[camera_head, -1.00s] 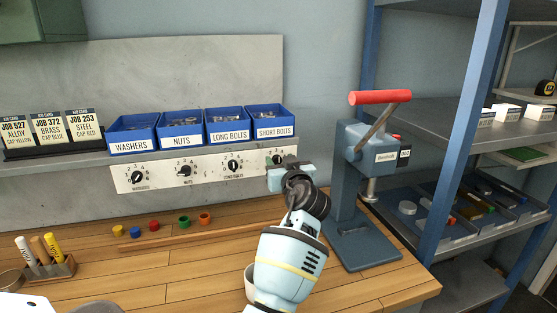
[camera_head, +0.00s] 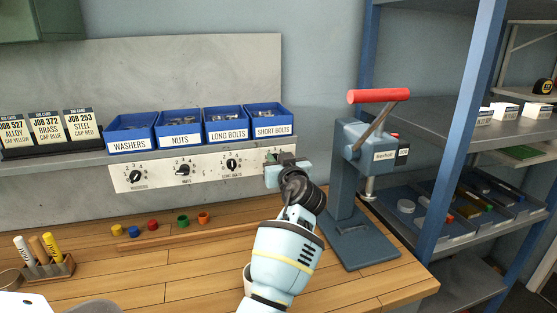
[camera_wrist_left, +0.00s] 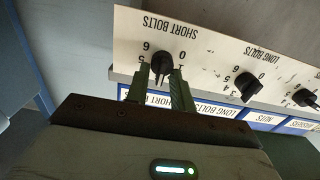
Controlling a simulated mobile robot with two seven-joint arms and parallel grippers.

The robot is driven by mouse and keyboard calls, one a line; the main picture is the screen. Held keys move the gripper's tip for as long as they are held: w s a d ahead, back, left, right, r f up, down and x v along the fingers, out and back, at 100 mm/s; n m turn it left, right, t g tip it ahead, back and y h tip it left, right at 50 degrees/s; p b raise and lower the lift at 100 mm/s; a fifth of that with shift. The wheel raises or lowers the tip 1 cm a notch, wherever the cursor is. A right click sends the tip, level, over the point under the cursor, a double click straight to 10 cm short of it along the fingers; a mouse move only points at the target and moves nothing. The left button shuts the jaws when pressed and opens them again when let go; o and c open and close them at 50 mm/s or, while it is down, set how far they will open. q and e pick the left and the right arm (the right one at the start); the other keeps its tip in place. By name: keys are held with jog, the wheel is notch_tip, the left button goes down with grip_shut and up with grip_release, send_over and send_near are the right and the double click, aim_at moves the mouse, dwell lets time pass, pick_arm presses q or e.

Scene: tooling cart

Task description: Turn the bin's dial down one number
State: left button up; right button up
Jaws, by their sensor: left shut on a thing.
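The dial panel (camera_head: 150,178) runs below the shelf that holds four labelled blue bins. The short bolts dial (camera_wrist_left: 161,63) is a black knob at the end of the panel, under the short bolts bin (camera_head: 268,122). My left gripper (camera_wrist_left: 163,82) is shut on this knob, one green finger on each side. In the head view my left gripper (camera_head: 285,168) hides the knob. The wrist view is upside down, and the fingers cover part of the dial's numbers, so its setting cannot be read. My right gripper is not in view.
The washers dial (camera_head: 136,177), nuts dial (camera_head: 184,170) and long bolts dial (camera_head: 232,164) sit to the left. An arbor press (camera_head: 362,190) with a red handle stands close on the right. Coloured caps and a pen holder (camera_head: 48,267) are on the bench.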

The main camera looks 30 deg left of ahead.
pick_arm(q)
jog(key=shift+s+a+f+n+b, duration=0.1)
jog(key=shift+s+n+b, duration=0.05)
jog(key=shift+n+b, duration=1.75)
jog(key=shift+s+a+f+n+b, duration=0.1)
jog(key=shift+n+b, duration=1.6)
jog(key=shift+n, duration=0.3)
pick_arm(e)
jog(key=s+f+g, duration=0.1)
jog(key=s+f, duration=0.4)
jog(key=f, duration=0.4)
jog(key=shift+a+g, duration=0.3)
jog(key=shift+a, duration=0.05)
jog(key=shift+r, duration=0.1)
pick_arm(q)
jog(key=o, duration=1)
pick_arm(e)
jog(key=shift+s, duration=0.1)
pick_arm(q)
jog(key=shift+s, duration=0.1)
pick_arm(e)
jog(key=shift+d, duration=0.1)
